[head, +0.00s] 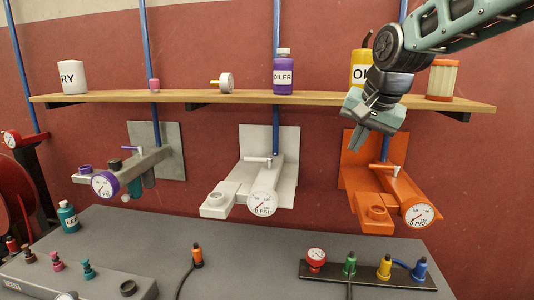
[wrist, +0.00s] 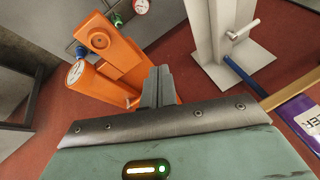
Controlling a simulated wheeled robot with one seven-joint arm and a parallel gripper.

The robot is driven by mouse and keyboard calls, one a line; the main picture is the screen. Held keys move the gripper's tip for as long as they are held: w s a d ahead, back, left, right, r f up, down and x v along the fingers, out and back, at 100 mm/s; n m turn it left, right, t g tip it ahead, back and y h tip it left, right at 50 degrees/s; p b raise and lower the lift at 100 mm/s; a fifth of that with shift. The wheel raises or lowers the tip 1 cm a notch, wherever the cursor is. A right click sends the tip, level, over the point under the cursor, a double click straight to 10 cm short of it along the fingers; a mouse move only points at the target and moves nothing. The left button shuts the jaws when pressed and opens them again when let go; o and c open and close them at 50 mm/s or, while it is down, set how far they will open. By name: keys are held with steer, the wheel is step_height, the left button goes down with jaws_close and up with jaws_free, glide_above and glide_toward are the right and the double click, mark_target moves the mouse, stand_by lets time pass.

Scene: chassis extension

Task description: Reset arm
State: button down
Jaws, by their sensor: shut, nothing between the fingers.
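My gripper (head: 359,138) is in the upper right of the head view, in front of the wooden shelf and above the orange chassis unit (head: 378,185). Its fingers point down and are closed together with nothing between them. In the wrist view my gripper (wrist: 157,86) shows its two fingers side by side and touching. The orange unit (wrist: 119,62) appears beyond the fingertips there. My arm reaches in from the upper right corner of the head view.
A wooden shelf (head: 200,97) holds several items, among them a purple oiler bottle (head: 284,77) and a yellow can (head: 361,68). White (head: 238,190) and grey (head: 150,165) units hang below. The grey table (head: 240,245) carries colored plugs and has clear space mid-surface.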

steer(key=s+a+f+n+g+b, duration=0.1)
steer(key=s+a+f+n+g, duration=0.15)
steer(key=s+a+f, duration=0.4)
steer(key=s+a+f+n+g+b, duration=0.15)
steer(key=s+f+n, duration=0.25)
steer(key=s, duration=0.5)
steer(key=s+f+n, duration=0.3)
steer(key=s+f, duration=0.2)
steer(key=s, duration=0.4)
steer(key=s+f+n+g, duration=0.1)
steer(key=s+f+n, duration=0.3)
steer(key=s, duration=0.5)
steer(key=shift+d+f+h+b, duration=0.15)
steer(key=shift+f+h+b, duration=0.15)
steer(key=shift+f, duration=0.4)
